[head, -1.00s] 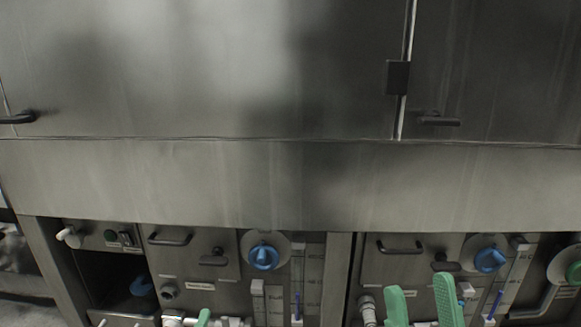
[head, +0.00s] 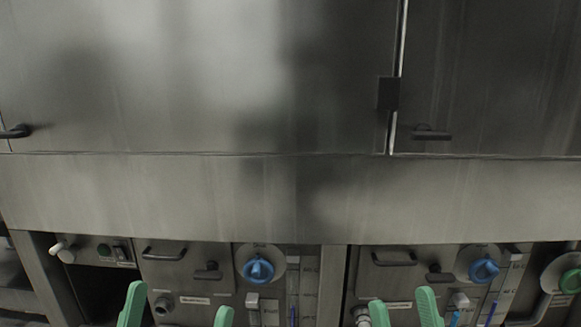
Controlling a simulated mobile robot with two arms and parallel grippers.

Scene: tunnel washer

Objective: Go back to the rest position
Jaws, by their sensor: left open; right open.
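My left gripper (head: 177,308) shows at the bottom of the head view, left of centre. Its two green fingers are spread apart with nothing between them. My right gripper (head: 403,312) shows at the bottom, right of centre. Its green fingers are also apart and empty. Both stand in front of the lower control panels of the steel washer (head: 230,195). The rest of both arms is below the picture.
The washer's upper doors have dark handles (head: 432,134) and a black latch (head: 388,93). Below are blue knobs (head: 258,270) and (head: 484,270), a green knob (head: 571,281), drawer handles (head: 165,254), a white-tipped lever (head: 58,248) and a dark open bay at the left.

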